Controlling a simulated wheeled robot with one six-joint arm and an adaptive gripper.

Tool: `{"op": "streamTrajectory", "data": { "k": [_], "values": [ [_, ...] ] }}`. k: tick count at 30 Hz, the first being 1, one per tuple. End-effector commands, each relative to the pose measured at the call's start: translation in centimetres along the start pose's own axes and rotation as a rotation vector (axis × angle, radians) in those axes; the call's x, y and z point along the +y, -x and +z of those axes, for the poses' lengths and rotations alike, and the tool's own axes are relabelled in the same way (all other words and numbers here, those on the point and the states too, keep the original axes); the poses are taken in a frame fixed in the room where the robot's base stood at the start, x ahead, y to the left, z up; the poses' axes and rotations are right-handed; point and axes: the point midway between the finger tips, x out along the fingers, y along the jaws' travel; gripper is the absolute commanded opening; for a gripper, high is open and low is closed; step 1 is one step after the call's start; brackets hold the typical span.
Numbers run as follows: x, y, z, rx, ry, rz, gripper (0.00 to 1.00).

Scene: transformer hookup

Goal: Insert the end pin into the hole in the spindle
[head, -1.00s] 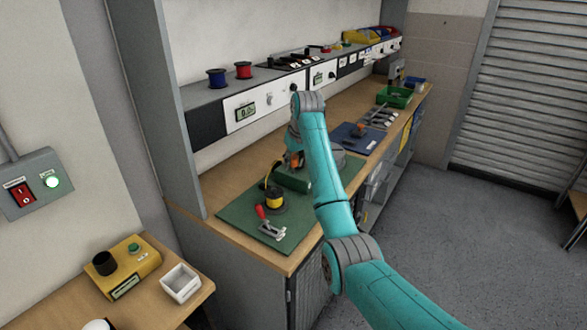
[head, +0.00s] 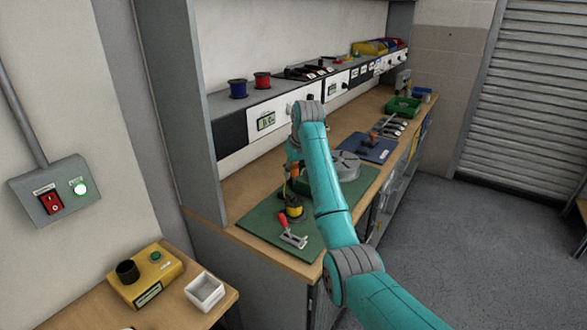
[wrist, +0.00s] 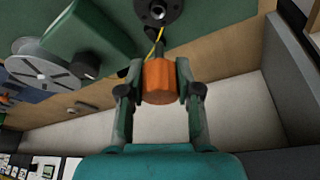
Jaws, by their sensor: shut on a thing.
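My gripper (wrist: 160,78) is shut on an orange faceted piece (wrist: 158,82), apparently the end pin's grip. A dark narrow shaft sticks out of its far end, with a yellow wire beside it. Near the top edge of the wrist view is a round black flange (wrist: 173,12) with a light-rimmed central hole, apparently the spindle. The shaft points toward it; whether its tip is in the hole I cannot tell. In the head view the orange piece (head: 293,170) is above a yellow-and-black coil (head: 294,208) on the green mat (head: 258,222). My arm partly hides the gripper there.
A red-handled clamp (head: 290,234) stands on the mat in front of the coil. A grey disc (head: 346,164) sits behind my arm; in the wrist view it adjoins a green block (wrist: 90,38). The shelf (head: 240,108) runs along the wall behind the bench.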

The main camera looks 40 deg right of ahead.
Motion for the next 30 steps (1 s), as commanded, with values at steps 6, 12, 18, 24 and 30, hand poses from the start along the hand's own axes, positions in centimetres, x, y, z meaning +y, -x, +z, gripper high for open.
{"op": "streamTrajectory", "data": {
  "k": [6, 12, 18, 24, 30],
  "values": [
    [0.0, -1.8, 0.6, -0.001, 0.000, 0.000, 0.00],
    [0.0, -3.3, 1.2, 0.000, 0.000, 0.000, 0.00],
    [0.0, -4.3, 1.6, 0.000, 0.000, 0.000, 0.00],
    [0.0, -4.4, 1.6, 0.001, 0.000, 0.000, 0.00],
    [0.0, -4.4, 1.6, 0.001, 0.000, 0.000, 0.00]
  ]
}}
